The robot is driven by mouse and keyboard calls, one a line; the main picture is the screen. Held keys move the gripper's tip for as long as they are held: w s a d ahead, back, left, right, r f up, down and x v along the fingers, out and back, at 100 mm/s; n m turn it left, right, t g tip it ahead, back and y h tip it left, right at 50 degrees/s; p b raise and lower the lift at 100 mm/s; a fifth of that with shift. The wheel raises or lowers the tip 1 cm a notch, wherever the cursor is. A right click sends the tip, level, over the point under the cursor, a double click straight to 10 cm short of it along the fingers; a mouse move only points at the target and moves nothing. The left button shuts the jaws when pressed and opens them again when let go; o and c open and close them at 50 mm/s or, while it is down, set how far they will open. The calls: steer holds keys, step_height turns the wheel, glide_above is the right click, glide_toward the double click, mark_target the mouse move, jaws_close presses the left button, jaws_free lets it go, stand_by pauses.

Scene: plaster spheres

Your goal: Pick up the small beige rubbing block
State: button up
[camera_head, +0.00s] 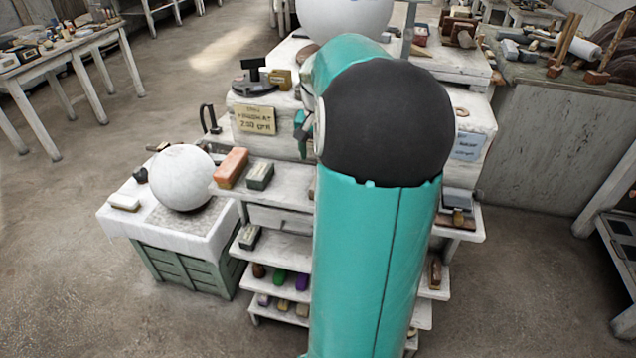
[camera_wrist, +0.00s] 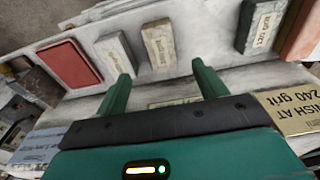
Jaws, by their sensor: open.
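In the wrist view a small beige block (camera_wrist: 159,45) with a faint label lies on a pale shelf. My gripper (camera_wrist: 161,70) is open, with its two teal fingers apart and nothing between them. The beige block lies just beyond the fingertips, roughly centred on the gap. I cannot tell the exact distance. In the head view my arm covers the middle of the shelf, and I cannot make out the beige block there.
A greyish block (camera_wrist: 115,52) lies close left of the beige one, with a red block (camera_wrist: 70,63) farther left. A dark green labelled block (camera_wrist: 262,25) and an orange block (camera_wrist: 303,30) lie right. A white sphere (camera_head: 182,178) stands on a cloth-covered crate.

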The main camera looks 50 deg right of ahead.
steer(key=f, duration=0.3)
steer(key=d+f, duration=0.1)
steer(key=f, duration=0.6)
steer(key=shift+w+d+f, duration=0.25)
steer(key=shift+w+f, duration=0.05)
steer(key=shift+w, duration=0.1)
steer(key=c, duration=1.3)
